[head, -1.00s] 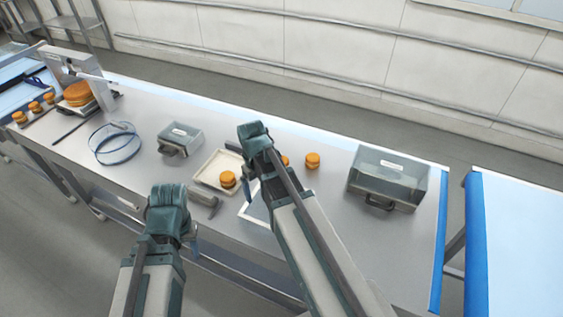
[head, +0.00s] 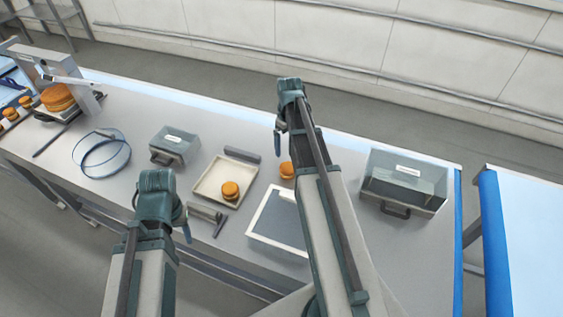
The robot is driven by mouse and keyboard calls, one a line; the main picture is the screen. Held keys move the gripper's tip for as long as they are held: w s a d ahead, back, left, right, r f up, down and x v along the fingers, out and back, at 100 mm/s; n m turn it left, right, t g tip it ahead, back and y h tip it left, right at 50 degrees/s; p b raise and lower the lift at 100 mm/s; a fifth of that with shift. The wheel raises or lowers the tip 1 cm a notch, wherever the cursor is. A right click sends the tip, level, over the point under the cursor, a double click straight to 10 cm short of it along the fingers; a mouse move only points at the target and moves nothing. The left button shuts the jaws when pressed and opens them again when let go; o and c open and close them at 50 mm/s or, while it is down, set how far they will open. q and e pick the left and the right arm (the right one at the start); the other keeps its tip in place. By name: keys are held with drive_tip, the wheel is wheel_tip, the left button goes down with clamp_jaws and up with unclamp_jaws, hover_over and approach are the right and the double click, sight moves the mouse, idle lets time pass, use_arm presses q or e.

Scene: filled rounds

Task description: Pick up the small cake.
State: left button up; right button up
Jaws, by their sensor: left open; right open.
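Several small round orange-brown cakes are in view. One small cake (head: 230,190) sits on a square cream tray (head: 208,191) at mid-table. Another small cake (head: 287,170) stands on the table right of the tray, partly against the edge of my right arm in the picture. My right gripper (head: 279,140) hangs beyond that cake, apart from it, open and empty. My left gripper (head: 187,232) is open and empty at the table's front edge, left of and nearer than the tray. The fingers of both grippers are largely hidden by my wrists.
A larger cake (head: 57,97) stands at a device on the far left, with small cakes (head: 25,101) beside it. A clear hoop (head: 101,153), a small clear-lidded case (head: 176,145), a larger case (head: 404,182), a white-framed panel (head: 278,222) and a scraper (head: 207,213) lie on the table.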

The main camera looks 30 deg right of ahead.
sight(287, 166)
drive_tip(key=f+b, duration=0.8)
drive_tip(key=shift+w+f+b, duration=0.2)
drive_tip(key=shift+f+b, duration=0.1)
drive_tip(key=shift+b, duration=0.05)
wheel_tip(287, 166, down, 5)
drive_tip(key=b, duration=0.5)
drive_tip(key=shift+d+f, duration=0.1)
drive_tip(key=shift+f, duration=0.1)
drive_tip(key=shift+r, duration=0.15)
drive_tip(key=c, duration=0.8)
